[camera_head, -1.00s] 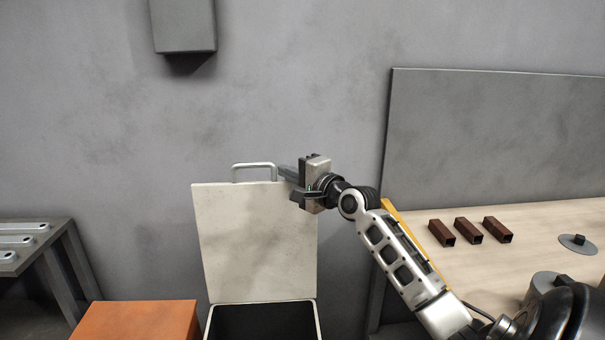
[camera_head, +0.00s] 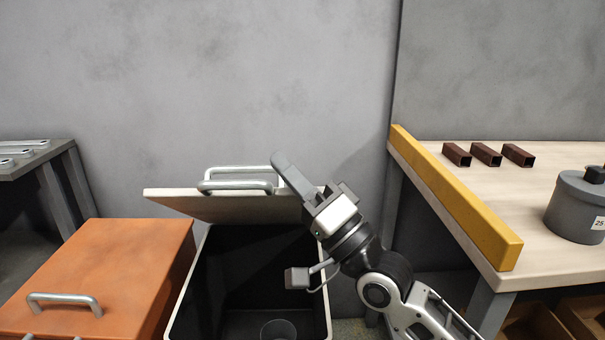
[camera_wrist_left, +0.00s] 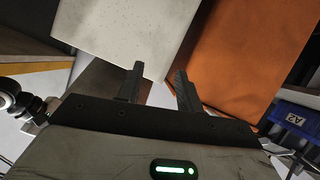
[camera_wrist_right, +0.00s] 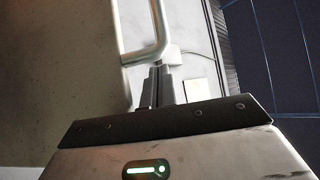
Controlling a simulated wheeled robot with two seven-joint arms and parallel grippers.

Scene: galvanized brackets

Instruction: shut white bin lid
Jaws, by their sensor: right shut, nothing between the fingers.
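The white bin (camera_head: 327,318) stands open, its dark inside showing in the head view. Its white lid (camera_head: 178,204) is tilted forward over the back of the opening, well short of flat. The lid's metal handle (camera_head: 230,187) is at its upper edge. My right gripper (camera_head: 283,165) is shut and empty at the lid's right side, beside the handle. In the right wrist view its closed fingers (camera_wrist_right: 161,84) lie close to the handle (camera_wrist_right: 160,30); contact is unclear. My left gripper (camera_wrist_left: 157,78) shows only in its wrist view, open and empty, near a pale panel and an orange surface.
An orange bin (camera_head: 110,265) with a closed lid stands left of the white bin. A wooden bench (camera_head: 440,165) with a yellow edge bar (camera_head: 455,205), brown tubes (camera_head: 487,154) and a grey canister (camera_head: 577,210) is at the right. A grey table (camera_head: 40,165) stands at far left.

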